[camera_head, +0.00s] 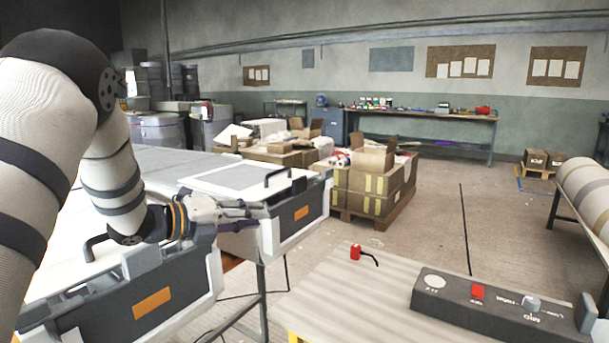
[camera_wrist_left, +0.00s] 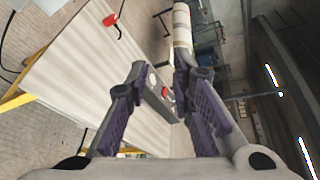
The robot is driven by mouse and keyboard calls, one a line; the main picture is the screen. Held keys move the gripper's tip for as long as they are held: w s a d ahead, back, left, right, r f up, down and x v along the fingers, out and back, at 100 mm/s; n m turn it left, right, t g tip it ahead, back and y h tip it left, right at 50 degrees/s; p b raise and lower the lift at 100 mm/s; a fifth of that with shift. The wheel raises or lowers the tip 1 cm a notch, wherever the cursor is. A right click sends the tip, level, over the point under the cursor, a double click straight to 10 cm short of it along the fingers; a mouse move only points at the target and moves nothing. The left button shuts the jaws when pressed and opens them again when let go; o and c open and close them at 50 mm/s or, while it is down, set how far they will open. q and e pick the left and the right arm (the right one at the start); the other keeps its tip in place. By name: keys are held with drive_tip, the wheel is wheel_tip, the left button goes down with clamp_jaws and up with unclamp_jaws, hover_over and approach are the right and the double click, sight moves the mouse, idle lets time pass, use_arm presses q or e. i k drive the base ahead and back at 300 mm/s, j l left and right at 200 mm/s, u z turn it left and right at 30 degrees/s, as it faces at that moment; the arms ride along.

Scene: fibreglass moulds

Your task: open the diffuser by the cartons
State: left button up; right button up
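The diffuser by the cartons (camera_head: 262,234) is a white-edged box with a dark front, an orange label (camera_head: 301,213) and a pale flat lid (camera_head: 232,178). The lid looks closed, with a dark handle (camera_head: 279,177) at its front edge. A second, similar diffuser (camera_head: 112,314) stands nearer, with its own dark handle (camera_head: 92,247). My left gripper (camera_head: 262,213) is in front of the far diffuser's left front part, below its handle, and hides some of it. In the left wrist view its purple-padded fingers (camera_wrist_left: 163,78) are apart with nothing held. My right gripper is not in view.
Cartons (camera_head: 371,187) on a pallet stand just behind the far diffuser. A pale table (camera_head: 345,305) at front right bears a dark control box (camera_head: 500,311) and a small red object (camera_head: 355,252). A workbench (camera_head: 425,115) stands at the back wall. The right floor is mostly clear.

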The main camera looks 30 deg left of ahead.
sight(249, 180)
drive_tip(key=i+j, duration=0.75)
drive_tip(key=j, duration=0.2)
